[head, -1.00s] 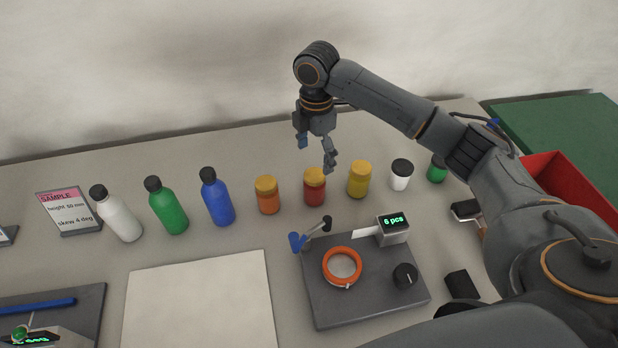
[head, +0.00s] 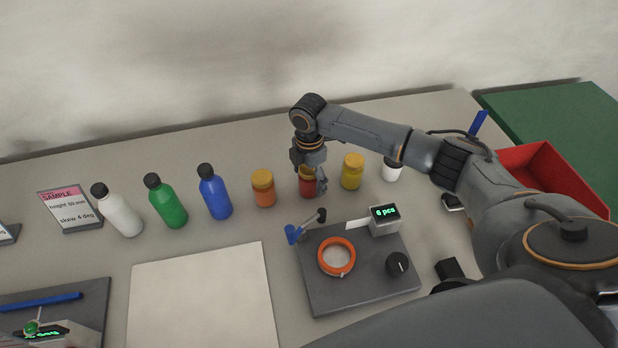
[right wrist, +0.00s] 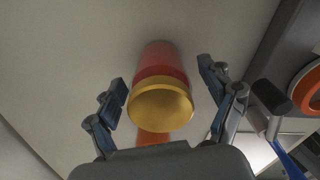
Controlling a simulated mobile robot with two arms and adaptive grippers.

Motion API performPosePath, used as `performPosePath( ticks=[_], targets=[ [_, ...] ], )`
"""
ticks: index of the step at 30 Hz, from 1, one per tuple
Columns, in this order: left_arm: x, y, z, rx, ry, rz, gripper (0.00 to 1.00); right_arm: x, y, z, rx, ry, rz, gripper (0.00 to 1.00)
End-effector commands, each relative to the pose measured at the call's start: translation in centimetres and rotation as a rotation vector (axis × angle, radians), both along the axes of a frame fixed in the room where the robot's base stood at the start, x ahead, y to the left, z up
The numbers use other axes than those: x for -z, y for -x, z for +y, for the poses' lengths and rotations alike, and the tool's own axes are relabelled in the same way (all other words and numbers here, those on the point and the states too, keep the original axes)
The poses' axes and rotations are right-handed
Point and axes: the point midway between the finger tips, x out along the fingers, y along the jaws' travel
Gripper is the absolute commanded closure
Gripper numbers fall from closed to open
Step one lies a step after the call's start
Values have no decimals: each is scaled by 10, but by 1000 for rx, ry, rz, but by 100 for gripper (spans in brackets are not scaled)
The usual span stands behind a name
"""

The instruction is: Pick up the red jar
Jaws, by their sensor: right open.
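The red jar (head: 307,187) with a yellow lid stands upright on the table, in the row between the orange jar (head: 263,189) and the yellow jar (head: 352,172). My right gripper (head: 310,182) is down over it and hides most of its lid. In the right wrist view the red jar (right wrist: 161,62) stands between the two spread fingers of the right gripper (right wrist: 164,95), with visible gaps on both sides. The right gripper is open and holds nothing. My left gripper is not in view.
Blue (head: 214,193), green (head: 166,202) and white (head: 117,210) bottles stand left of the jars. A white jar (head: 391,171) stands to the right, partly behind my arm. A labelling device (head: 325,290) with an orange ring lies in front. A red bin (head: 548,172) is at the right.

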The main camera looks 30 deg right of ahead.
Motion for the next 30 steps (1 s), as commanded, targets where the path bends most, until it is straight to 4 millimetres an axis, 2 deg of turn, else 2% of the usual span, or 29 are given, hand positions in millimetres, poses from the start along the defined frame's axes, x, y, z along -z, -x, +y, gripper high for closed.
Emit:
performPosePath(
  ticks=[3,4,14,25,30],
  targets=[
    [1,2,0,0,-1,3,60,0,0,0,-1,0,0,18],
    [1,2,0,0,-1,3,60,0,0,0,-1,0,0,22],
    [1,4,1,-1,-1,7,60,0,0,0,-1,0,1,89],
    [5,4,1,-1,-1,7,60,-6,-1,0,-1,-1,-2,90],
    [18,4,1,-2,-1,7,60,-27,-2,1,-2,-3,-6,90]
  ],
)
